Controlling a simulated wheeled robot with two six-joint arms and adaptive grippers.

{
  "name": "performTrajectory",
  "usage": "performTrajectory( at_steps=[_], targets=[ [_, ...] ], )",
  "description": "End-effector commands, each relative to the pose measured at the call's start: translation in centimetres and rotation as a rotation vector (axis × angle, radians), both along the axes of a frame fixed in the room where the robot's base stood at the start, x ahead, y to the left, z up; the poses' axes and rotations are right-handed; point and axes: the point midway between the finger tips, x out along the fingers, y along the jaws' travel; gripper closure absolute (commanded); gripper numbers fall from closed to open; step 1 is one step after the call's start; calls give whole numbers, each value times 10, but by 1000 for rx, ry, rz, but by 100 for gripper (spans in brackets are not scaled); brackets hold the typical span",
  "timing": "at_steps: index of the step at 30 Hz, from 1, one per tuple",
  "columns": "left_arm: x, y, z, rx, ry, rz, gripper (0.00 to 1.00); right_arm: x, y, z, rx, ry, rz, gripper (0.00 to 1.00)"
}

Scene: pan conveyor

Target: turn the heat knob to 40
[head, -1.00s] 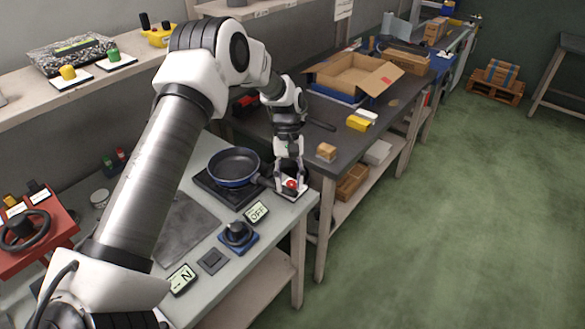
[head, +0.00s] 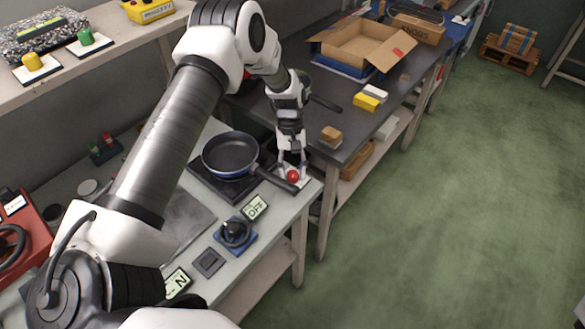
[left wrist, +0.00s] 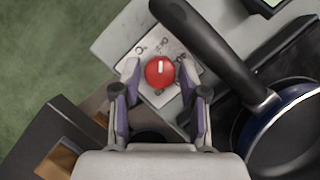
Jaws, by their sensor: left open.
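The red heat knob (head: 293,176) sits on a white marked plate (left wrist: 186,62) at the far front corner of the grey bench. In the left wrist view the knob (left wrist: 160,71) shows a white pointer line, pointing toward the top of the picture. The plate's printed numbers are too small to read surely. My left gripper (head: 291,168) is open, pointing down at the knob. In the wrist view its fingertips (left wrist: 160,92) stand on either side of the knob, with gaps visible. My right gripper is not in view.
A blue-rimmed pan (head: 231,155) stands on a black hotplate (head: 207,185); its handle (head: 276,180) reaches out close beside the knob. An OFF display (head: 256,207) and a black knob on a blue base (head: 235,235) are nearer. A dark table (head: 330,112) holds an open carton (head: 360,50).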

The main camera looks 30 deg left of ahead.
Motion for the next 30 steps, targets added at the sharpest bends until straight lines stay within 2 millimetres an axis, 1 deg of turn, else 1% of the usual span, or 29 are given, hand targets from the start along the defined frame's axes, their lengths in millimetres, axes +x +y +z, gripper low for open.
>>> performTrajectory(
  at_steps=[1, 2, 3, 5, 6, 14, 20, 26, 30],
  targets=[
    [0, 0, 0, 0, 0, 0, 57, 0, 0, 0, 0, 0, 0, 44],
    [0, 0, 0, 0, 0, 0, 61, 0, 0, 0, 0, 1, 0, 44],
    [0, 0, 0, 0, 0, 0, 75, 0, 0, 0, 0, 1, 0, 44],
    [0, 0, 0, 0, 0, 0, 96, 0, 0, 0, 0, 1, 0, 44],
    [0, 0, 0, 0, 0, 0, 100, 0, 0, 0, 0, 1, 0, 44],
    [0, 0, 0, 1, 0, -9, 100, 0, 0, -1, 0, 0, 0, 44],
    [1, 0, -1, 1, 0, -62, 100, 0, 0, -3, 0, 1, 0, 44],
    [1, 0, -2, 0, -1, -178, 100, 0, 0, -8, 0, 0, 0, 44],
    [2, -1, -2, 0, -2, -295, 100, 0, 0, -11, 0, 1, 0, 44]
  ],
)
